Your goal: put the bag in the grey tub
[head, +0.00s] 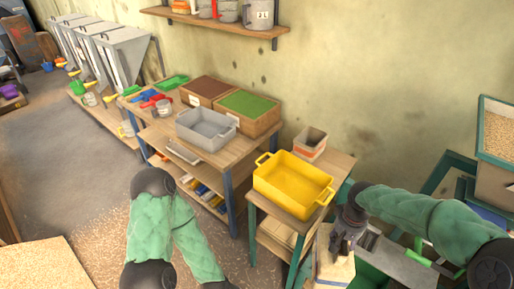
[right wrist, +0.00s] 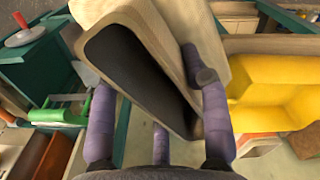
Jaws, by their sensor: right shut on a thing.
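The bag (head: 336,270) is pale beige and hangs from my right gripper (head: 345,238) low at the right of the head view, just right of the small table. In the right wrist view the bag (right wrist: 160,20) shows its dark open mouth, and the purple fingers of my right gripper (right wrist: 157,110) are closed around its rim. The grey tub (head: 206,130) stands on the wooden bench, left of the yellow tub; its inside looks empty. The bag is well apart from it. My left gripper is out of view; only its green arm shows at the bottom.
A yellow tub (head: 293,184) and a small pot (head: 310,143) stand on the small table between the bag and grey tub. Boxes with brown (head: 209,89) and green (head: 246,104) tops sit behind the grey tub. A green machine stands at the right.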

